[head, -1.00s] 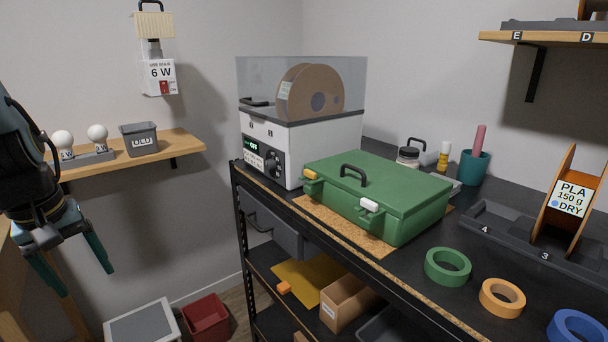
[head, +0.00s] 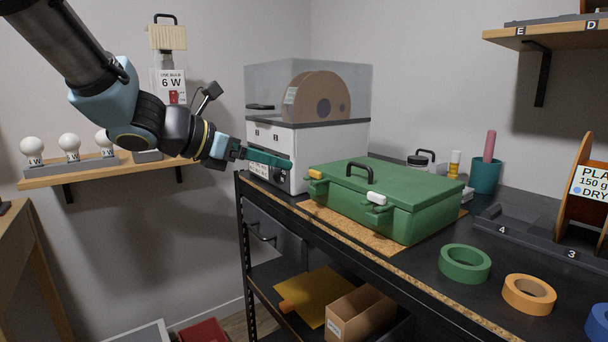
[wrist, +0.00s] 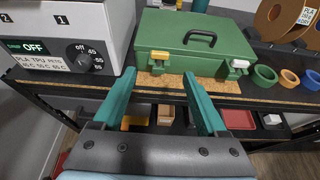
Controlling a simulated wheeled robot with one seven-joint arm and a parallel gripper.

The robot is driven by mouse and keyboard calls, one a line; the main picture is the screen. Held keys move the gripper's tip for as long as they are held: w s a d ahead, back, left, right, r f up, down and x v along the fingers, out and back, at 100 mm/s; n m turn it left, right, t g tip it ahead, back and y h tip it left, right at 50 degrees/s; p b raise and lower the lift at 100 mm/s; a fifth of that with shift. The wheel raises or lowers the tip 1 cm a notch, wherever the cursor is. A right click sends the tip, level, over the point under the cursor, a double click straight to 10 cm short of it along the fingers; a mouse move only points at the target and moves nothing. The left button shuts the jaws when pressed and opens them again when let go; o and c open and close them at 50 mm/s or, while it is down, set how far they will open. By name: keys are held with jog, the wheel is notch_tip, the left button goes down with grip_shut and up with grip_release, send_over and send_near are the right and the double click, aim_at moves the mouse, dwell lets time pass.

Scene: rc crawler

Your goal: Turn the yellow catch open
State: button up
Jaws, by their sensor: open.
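The yellow catch (head: 314,174) is on the front left of the green case (head: 430,205), near the lid's edge. It also shows in the wrist view (wrist: 160,55), lying sideways across the case front. A white catch (head: 376,198) sits on the front right of the same case. The case is closed, with a black handle (head: 357,170) on its lid. My gripper (head: 288,162) is left of the yellow catch and apart from it, in front of the white dryer. In the wrist view my gripper (wrist: 161,82) has its two green fingers spread and empty, with the catch beyond and between the fingertips.
The white dryer (head: 335,150) with a spool stands left of and behind the case. A cork mat (head: 375,238) lies under the case. Tape rings (head: 465,263) lie to the right on the bench. The shelf below holds a cardboard box (head: 350,312).

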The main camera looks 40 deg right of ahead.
aim_at(313, 172)
jog(key=b+x, duration=0.1)
jog(key=x, duration=0.8)
jog(key=shift+d+f, duration=0.1)
jog(key=shift+d, duration=0.05)
grip_shut()
